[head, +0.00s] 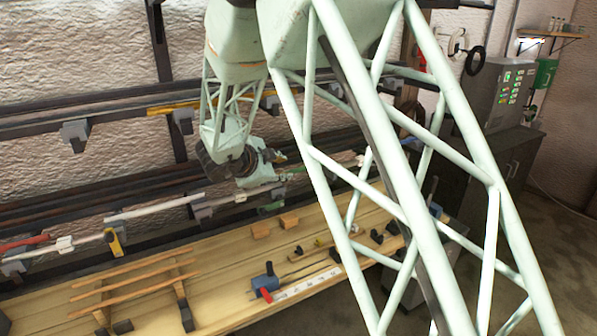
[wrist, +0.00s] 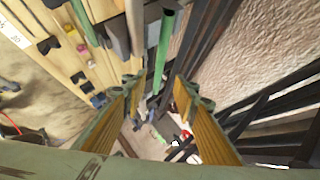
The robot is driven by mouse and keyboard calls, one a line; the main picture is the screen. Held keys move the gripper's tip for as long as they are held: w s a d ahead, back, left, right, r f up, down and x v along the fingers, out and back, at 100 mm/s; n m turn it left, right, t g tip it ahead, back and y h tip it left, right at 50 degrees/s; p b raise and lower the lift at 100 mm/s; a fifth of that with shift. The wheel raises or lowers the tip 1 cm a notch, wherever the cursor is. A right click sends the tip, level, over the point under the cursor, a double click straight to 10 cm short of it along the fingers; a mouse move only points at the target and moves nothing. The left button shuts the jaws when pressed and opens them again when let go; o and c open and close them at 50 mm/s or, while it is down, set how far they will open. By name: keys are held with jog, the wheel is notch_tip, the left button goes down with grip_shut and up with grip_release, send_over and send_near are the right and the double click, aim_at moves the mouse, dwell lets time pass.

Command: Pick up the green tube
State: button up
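The green tube (wrist: 164,48) shows in the wrist view as a narrow bar running down from the top edge toward the gap between my fingers. My gripper (wrist: 158,88) is open there, with one yellow-padded finger on each side of the tube's line. I see no contact, and I cannot tell how far the tube is from the fingertips. In the head view my gripper (head: 277,170) hangs in front of the wall rack, above the bench's back edge. A small green piece (head: 270,208) shows below it; I cannot tell whether it is the same tube.
A wooden bench (head: 215,262) runs below the rack. It carries bent laths (head: 135,280) on supports, a blue tool (head: 265,281) and small blocks (head: 289,220). A white tube (head: 155,207) lies on rack brackets to the left. Dark rails (wrist: 255,110) line the wrist view's right side.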

aim_at(296, 170)
jog(key=shift+x, duration=2.55)
jog(key=shift+p+x, duration=0.35)
jog(key=shift+x, duration=2.25)
jog(key=shift+c, duration=0.9)
grip_shut()
